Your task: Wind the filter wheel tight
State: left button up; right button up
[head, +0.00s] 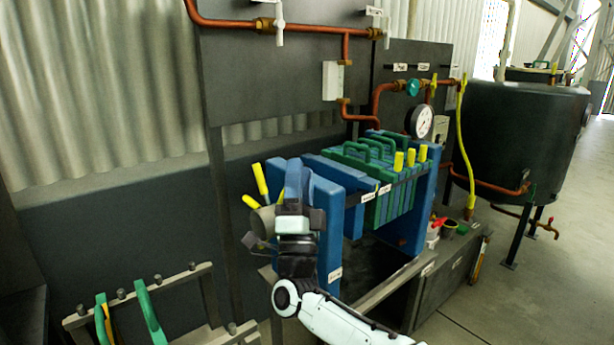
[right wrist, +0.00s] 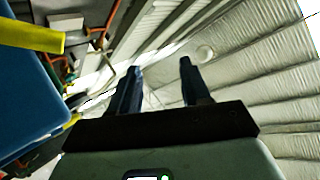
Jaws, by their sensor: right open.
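The filter wheel (head: 265,216) is at the left end of the filter press, with a grey hub and yellow-tipped spokes (head: 260,179). My right gripper (head: 293,172) stands in front of the wheel's right side and hides part of it. Its fingers point up, and I cannot tell from the head view whether it touches the wheel. In the right wrist view the two fingers (right wrist: 160,72) are apart with nothing between them. A yellow bar (right wrist: 30,36), perhaps a wheel spoke, shows at the left there, clear of the fingers. My left gripper is not in view.
The press has a blue end frame (head: 327,230) close beside my gripper and green plates (head: 400,190) with yellow handles. A rack with green frames (head: 150,315) is at the lower left. Copper pipes (head: 347,80) run above. Open floor (head: 540,290) lies at the right.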

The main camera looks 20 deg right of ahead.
jog(key=s+r, duration=0.3)
jog(key=s, duration=0.4)
jog(key=shift+a+r, duration=0.3)
jog(key=shift+a, duration=0.15)
